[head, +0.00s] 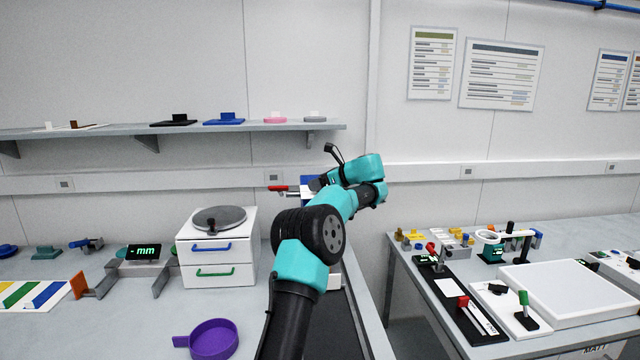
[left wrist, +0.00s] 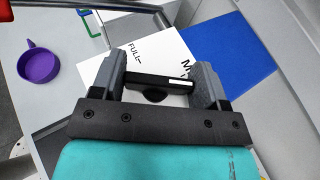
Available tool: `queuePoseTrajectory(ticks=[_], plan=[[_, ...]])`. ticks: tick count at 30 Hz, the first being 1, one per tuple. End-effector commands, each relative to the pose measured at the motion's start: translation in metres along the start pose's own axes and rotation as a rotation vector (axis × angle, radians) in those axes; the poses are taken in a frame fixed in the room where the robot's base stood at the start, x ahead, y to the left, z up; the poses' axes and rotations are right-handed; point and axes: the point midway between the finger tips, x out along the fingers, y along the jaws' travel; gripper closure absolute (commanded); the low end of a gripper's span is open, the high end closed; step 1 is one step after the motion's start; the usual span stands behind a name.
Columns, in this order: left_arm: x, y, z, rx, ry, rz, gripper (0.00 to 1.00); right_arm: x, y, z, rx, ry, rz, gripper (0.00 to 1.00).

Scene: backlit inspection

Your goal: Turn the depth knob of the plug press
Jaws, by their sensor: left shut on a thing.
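The plug press is mostly hidden behind my left arm in the head view. A white and blue part of it and a red-ended lever (head: 283,188) show there. In the left wrist view its white panel (left wrist: 172,52) carries black lettering, including "FULL". The depth knob (left wrist: 155,82) is a black bar with a white mark at one end, over a dark round base. My left gripper (left wrist: 160,84) has its two grey fingers at the bar's two ends and is shut on it. In the head view the left gripper (head: 318,184) is small and partly hidden. My right gripper is not in view.
A purple pan (head: 213,340) sits on the left bench, near a white drawer unit (head: 217,250) with a round grey top. A digital "mm" gauge (head: 144,252) stands further left. A wall shelf (head: 180,131) is behind. A second bench at right holds a white tray (head: 565,292).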

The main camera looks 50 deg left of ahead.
Motion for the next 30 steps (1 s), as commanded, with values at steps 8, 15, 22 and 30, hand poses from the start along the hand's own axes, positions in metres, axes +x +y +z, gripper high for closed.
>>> queuePoseTrajectory(ticks=[8, 15, 22, 30], plan=[[-0.0002, -0.0017, 0.0037, -0.033, -0.005, 0.060, 0.56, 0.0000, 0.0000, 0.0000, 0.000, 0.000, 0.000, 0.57], [-0.0009, -0.0051, 0.0048, -0.057, -0.009, 0.113, 0.52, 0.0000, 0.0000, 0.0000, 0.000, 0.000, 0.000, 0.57], [-0.0012, -0.0067, 0.0041, -0.075, -0.010, 0.162, 0.47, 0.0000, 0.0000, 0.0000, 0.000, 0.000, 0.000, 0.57], [-0.0013, -0.0029, 0.0021, -0.092, -0.006, 0.201, 0.55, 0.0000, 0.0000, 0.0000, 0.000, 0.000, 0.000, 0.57]])
